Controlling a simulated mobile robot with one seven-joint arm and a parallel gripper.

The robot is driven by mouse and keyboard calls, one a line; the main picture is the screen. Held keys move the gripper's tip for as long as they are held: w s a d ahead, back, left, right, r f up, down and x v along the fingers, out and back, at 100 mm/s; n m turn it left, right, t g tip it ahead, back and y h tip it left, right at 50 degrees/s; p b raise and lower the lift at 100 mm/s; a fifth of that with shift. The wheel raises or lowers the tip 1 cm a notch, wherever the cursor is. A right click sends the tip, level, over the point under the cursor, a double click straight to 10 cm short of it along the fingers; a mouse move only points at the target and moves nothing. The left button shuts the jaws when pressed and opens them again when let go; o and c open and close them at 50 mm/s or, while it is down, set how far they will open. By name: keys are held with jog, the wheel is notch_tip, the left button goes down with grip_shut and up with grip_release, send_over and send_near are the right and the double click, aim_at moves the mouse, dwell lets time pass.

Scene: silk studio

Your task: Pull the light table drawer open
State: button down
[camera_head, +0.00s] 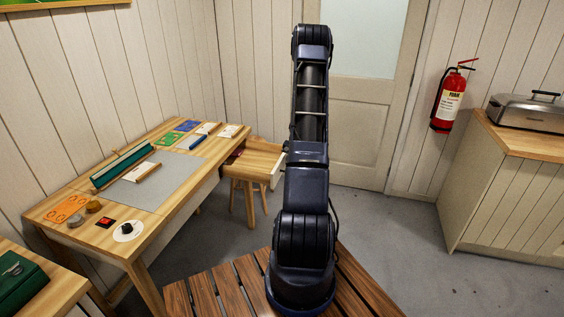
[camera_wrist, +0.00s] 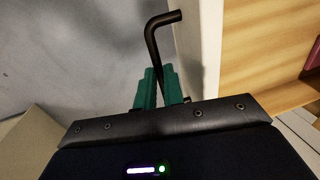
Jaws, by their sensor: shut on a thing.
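The light table (camera_head: 168,180) stands along the left wall, with a grey panel set in its wooden top. Its drawer (camera_head: 258,163) sticks well out from the right end, with a wooden inside and a pale front. In the wrist view the drawer's pale front (camera_wrist: 209,45) runs upright, with the wooden inside to its right. My gripper (camera_wrist: 159,80), with green fingers, is shut on the black bar handle (camera_wrist: 163,38) of the drawer front. In the head view my arm hides the gripper and the handle.
A dark red thing (camera_head: 234,156) lies inside the drawer. A wooden stool (camera_head: 248,195) stands beneath it. Small items, including a green-edged holder (camera_head: 123,167), lie on the tabletop. A cabinet (camera_head: 505,185) stands at the right, with clear grey floor (camera_head: 410,235) before it.

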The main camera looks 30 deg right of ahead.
jog(key=shift+s+d, duration=0.45)
jog(key=shift+s, duration=0.05)
jog(key=c, duration=1.5)
grip_release()
notch_tip(320, 180, up, 11)
jog(key=s+d, duration=0.1)
jog(key=shift+s+d+f, duration=0.15)
jog(key=shift+d+f, duration=0.05)
